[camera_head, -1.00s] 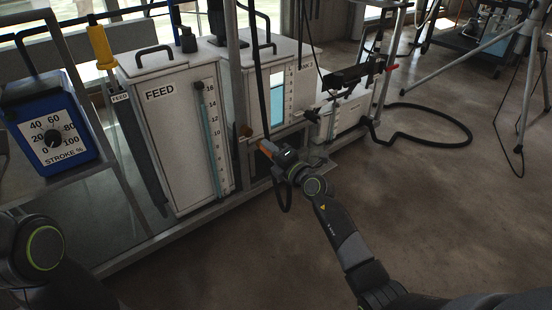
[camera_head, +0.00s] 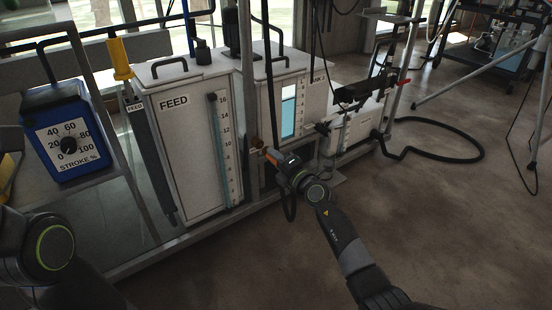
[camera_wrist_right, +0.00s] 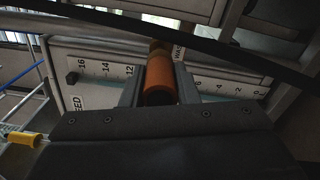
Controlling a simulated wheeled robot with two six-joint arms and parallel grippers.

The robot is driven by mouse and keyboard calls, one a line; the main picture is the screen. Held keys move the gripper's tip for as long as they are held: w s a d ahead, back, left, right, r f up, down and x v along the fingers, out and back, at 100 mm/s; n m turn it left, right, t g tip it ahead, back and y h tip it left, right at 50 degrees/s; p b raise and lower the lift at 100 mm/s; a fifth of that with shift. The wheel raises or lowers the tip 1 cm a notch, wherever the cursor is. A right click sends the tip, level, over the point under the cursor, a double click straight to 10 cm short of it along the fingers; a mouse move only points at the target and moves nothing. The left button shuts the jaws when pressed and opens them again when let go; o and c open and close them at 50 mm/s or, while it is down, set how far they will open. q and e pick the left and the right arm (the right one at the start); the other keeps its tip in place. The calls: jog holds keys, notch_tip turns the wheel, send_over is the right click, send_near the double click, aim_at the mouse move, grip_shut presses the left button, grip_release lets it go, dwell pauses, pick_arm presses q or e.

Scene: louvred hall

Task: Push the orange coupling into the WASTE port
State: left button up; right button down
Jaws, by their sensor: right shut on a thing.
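My right gripper (camera_head: 277,158) is shut on the orange coupling (camera_head: 269,154), beside the frame post right of the FEED tank. In the right wrist view the orange coupling (camera_wrist_right: 160,82) sits between my two fingers, its far end toward a brass fitting (camera_wrist_right: 156,46). A partly hidden label beside that fitting seems to read WASTE (camera_wrist_right: 179,48). The brass fitting also shows in the head view (camera_head: 257,143), just up and left of the coupling. I cannot tell whether coupling and fitting touch. My left arm shows at lower left, but its gripper is out of view.
The white FEED tank (camera_head: 184,140) stands left of my right gripper, and another white tank (camera_head: 311,92) stands behind it. A black hose (camera_head: 289,205) hangs close beside the gripper. A blue stroke dial box (camera_head: 68,135) is at left.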

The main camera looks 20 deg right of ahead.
jog(key=shift+w, duration=0.15)
dwell(0.4)
jog(key=shift+b+x, duration=0.4)
jog(key=shift+x, duration=0.95)
jog(key=c, duration=1)
grip_release()
jog(key=shift+c, duration=0.2)
